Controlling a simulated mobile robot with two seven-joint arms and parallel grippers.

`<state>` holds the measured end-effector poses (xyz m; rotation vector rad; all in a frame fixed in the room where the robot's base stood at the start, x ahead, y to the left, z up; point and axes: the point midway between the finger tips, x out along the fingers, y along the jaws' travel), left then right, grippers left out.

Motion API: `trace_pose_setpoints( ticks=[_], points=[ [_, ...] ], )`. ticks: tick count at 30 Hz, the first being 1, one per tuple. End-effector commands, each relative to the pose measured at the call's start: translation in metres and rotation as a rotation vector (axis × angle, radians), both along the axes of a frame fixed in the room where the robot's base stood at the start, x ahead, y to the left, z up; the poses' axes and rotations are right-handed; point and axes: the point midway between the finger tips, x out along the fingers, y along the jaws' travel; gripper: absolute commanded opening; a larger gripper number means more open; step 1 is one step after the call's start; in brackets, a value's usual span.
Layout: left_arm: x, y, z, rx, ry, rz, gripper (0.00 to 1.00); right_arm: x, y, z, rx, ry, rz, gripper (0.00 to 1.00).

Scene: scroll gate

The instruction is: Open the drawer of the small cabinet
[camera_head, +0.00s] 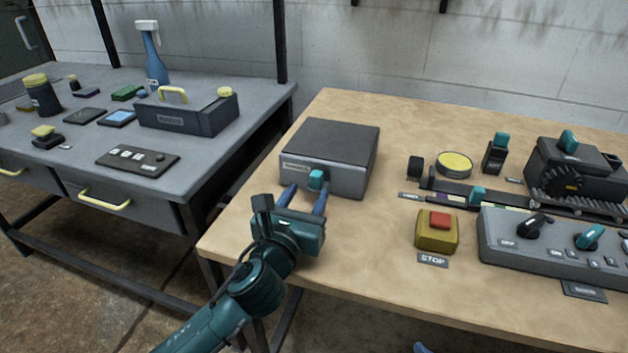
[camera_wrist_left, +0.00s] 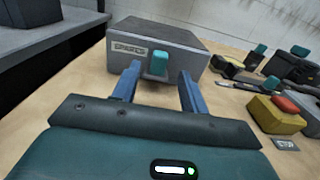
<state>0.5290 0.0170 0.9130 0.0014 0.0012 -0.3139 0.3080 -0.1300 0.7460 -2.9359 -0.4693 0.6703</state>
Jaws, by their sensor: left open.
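The small cabinet (camera_head: 328,150) is a grey metal box on the wooden table, with a label and a teal handle (camera_head: 317,178) on its front. In the left wrist view the cabinet (camera_wrist_left: 180,40) stands straight ahead, its teal handle (camera_wrist_left: 158,63) between the lines of my two fingers. The drawer front looks flush with the box. My left gripper (camera_head: 305,196) is open, its blue fingers pointing at the cabinet front on either side of the handle. It also shows in the left wrist view (camera_wrist_left: 158,82), with nothing between the fingers.
A yellow box with a red button (camera_head: 437,230) and a grey control panel (camera_head: 550,250) stand to the right. A dark machine (camera_head: 575,170) is at the far right. A grey workbench (camera_head: 190,150) with tools is left, across a gap. Table in front of the cabinet is clear.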

Motion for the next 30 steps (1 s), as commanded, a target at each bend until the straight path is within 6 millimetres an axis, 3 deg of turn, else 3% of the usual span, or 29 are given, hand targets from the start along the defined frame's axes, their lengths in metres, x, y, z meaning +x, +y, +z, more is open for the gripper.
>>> trace_pose_setpoints(
  ticks=[3, 9, 20, 30],
  points=[
    [0.022, -0.007, 0.0, -0.001, -0.002, 0.001, 0.44, -0.001, -0.001, 0.0, -0.001, -0.006, -0.002, 1.0],
    [0.043, -0.014, 0.0, 0.0, -0.001, 0.0, 0.44, -0.001, -0.002, 0.001, -0.001, -0.015, -0.004, 1.0],
    [0.048, -0.016, 0.0, -0.001, -0.001, -0.001, 0.44, 0.0, -0.002, 0.002, -0.001, -0.02, -0.006, 1.0],
    [0.048, -0.016, 0.0, -0.001, -0.001, -0.001, 0.17, -0.001, -0.003, 0.002, -0.001, -0.02, -0.007, 1.0]
  ],
)
